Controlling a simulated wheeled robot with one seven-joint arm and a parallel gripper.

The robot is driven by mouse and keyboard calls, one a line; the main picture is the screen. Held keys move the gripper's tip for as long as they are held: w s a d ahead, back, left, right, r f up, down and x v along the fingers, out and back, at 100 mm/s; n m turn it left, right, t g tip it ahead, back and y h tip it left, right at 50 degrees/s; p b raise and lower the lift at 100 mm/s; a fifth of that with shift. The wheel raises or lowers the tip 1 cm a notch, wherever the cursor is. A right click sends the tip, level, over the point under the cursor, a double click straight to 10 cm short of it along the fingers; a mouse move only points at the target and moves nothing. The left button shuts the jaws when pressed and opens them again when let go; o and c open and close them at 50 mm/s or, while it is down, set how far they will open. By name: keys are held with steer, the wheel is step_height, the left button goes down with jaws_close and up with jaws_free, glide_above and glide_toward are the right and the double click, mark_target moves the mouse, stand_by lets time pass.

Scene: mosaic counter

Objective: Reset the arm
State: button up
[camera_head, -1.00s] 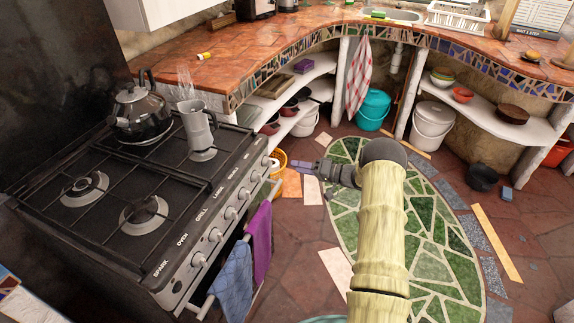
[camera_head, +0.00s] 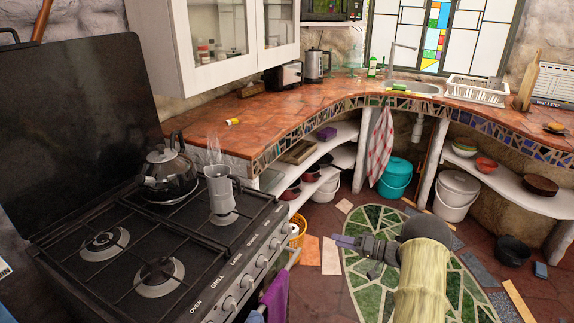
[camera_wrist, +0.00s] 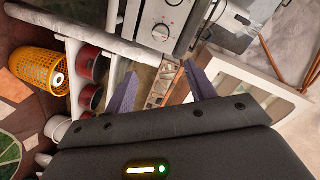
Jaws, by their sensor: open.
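My gripper (camera_head: 347,241) is at the end of my arm, in front of the stove's right side and over the floor, pointing left in the head view. In the wrist view its two purple fingers (camera_wrist: 160,88) stand apart with nothing held between them. The stove front with a knob and the shelf posts show beyond the fingers in the wrist view. The fingers touch nothing that I can see.
The black stove (camera_head: 190,262) bears a kettle (camera_head: 168,172) and a steaming moka pot (camera_head: 221,192). The curved tiled counter (camera_head: 300,108) runs behind. A yellow basket (camera_wrist: 40,75) stands on the floor near the stove.

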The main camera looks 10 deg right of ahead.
steer(key=w+a+r+m+t+h, duration=0.1)
steer(key=w+a+r+t+h, duration=0.2)
steer(key=r+h, duration=0.85)
steer(key=s+a+g+h, duration=0.1)
steer(key=s+a+g, duration=0.25)
steer(key=s, duration=0.75)
steer(key=s+a+n+g+h, duration=0.1)
steer(key=s+a+g, duration=0.25)
steer(key=s, duration=0.75)
steer(key=s+a+g, duration=0.3)
steer(key=s+a, duration=0.1)
steer(key=s, duration=0.7)
steer(key=w+p+v, duration=0.2)
steer(key=p+v, duration=0.7)
steer(key=w+r+p+v, duration=0.1)
steer(key=w+p+v, duration=0.1)
steer(key=p+v, duration=0.7)
steer(key=shift+s+a+r, duration=0.15)
steer(key=shift+s+a, duration=0.05)
steer(key=shift+a, duration=0.1)
